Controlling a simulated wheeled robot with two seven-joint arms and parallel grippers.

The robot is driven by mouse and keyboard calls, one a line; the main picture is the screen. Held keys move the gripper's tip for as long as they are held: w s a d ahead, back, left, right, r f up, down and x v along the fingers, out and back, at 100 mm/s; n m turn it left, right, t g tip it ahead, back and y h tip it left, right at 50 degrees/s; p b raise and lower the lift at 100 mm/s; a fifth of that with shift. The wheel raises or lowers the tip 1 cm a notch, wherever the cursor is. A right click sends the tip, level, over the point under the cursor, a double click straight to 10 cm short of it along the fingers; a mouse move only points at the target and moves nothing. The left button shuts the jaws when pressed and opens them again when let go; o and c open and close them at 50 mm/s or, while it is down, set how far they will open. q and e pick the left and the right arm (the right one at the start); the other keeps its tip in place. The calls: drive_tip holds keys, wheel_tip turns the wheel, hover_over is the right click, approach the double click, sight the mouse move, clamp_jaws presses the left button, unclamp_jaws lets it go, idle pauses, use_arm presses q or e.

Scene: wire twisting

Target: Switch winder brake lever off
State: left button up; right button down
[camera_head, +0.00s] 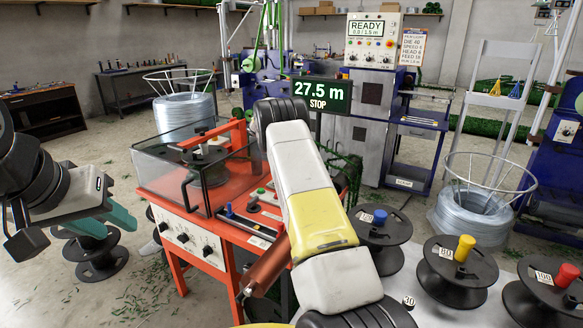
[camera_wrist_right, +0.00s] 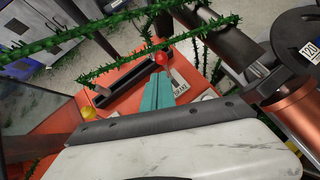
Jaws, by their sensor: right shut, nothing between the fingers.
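The brake lever is a black bar in a dark slot with a red ball knob (camera_wrist_right: 161,58), seen in the right wrist view on the orange-red winder top. A white label (camera_wrist_right: 181,84), apparently reading BRAKE, lies beside it. My right gripper (camera_wrist_right: 159,76) has its teal fingers together and empty, tips close to the red knob; I cannot tell whether they touch. In the head view my right arm crosses the middle and hides that gripper. The winder (camera_head: 218,243) stands under it. My left gripper (camera_head: 122,218) hangs at the left, its jaw opening unclear.
A clear guard box (camera_head: 225,185) covers the winder's left part. Green barbed wire (camera_wrist_right: 120,62) crosses above the panel in the wrist view. A copper-coloured roller (camera_head: 267,266) juts from the front. Spools (camera_head: 461,280) stand at the right. A sign (camera_head: 318,94) reads 27.5 m STOP.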

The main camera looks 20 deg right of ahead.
drive_tip(key=a+r, duration=0.3)
drive_tip(key=r, duration=0.3)
drive_tip(key=shift+w+r, duration=0.15)
drive_tip(key=shift+r, duration=0.1)
drive_tip(key=s+a+r+m+t+y, duration=0.1)
drive_tip(key=s+a+r+m+y, duration=0.3)
drive_tip(key=s+r, duration=0.55)
drive_tip(key=s+a+r+m+t+y, duration=0.15)
drive_tip(key=s+a+r+m, duration=0.35)
drive_tip(key=s, duration=0.7)
drive_tip(key=s+a+f+m+y, duration=0.1)
drive_tip(key=s+a+m, duration=0.4)
drive_tip(key=s, duration=0.8)
drive_tip(key=s+a+f+m+t+y, duration=0.1)
drive_tip(key=s+a+m+y, duration=0.3)
drive_tip(key=s, duration=1)
drive_tip(key=shift+a+m, duration=0.55)
drive_tip(key=shift+m, duration=0.65)
